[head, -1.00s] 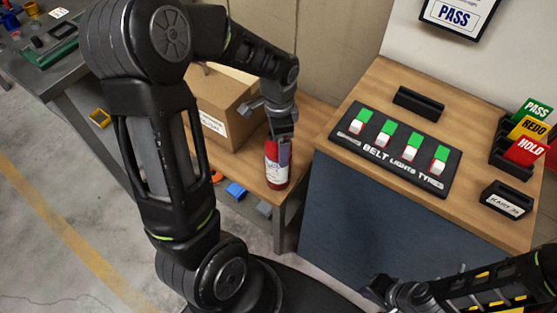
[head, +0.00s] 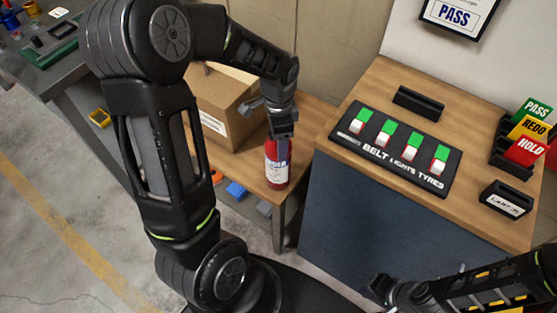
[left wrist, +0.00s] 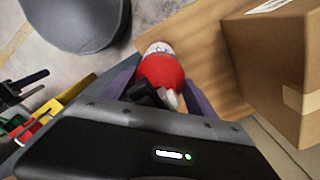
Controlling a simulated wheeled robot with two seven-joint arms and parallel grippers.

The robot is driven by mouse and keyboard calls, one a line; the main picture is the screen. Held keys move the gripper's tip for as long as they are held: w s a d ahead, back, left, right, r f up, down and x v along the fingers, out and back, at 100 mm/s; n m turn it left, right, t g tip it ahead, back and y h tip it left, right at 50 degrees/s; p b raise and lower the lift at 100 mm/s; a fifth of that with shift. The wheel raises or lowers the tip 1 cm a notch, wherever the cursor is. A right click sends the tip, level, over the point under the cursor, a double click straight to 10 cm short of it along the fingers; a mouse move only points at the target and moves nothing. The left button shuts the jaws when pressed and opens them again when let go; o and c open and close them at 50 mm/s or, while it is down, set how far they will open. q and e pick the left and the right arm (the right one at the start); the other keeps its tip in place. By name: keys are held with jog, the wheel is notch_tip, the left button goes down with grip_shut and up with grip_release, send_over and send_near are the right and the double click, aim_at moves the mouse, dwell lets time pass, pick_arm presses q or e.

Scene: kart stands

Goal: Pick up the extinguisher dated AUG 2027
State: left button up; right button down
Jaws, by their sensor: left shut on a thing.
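A red extinguisher (head: 277,150) with a white label stands upright on the low wooden bench, beside the cardboard box. Its label is too small to read a date. My left gripper (head: 281,130) is above it, pointing down, with its jaws shut on its top. In the left wrist view the extinguisher's red top (left wrist: 163,72) sits between the two purple fingers, with its black and grey valve toward the palm. My right gripper (head: 378,287) is low at the right, partly cut by its own arm, and its jaws are unclear.
The cardboard box (head: 225,105) stands close left of the extinguisher. The wooden counter (head: 335,160) to the right carries a black BELT LIGHTS TYRES panel (head: 400,145) and a PASS, REDO, HOLD card holder (head: 508,160). Blue and grey bins (head: 236,190) lie below the bench.

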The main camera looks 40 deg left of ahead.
pick_arm(q)
grip_shut()
jog(key=shift+w+r, duration=0.1)
dwell(0.4)
notch_tip(320, 180, up, 10)
dwell(0.6)
dwell(0.4)
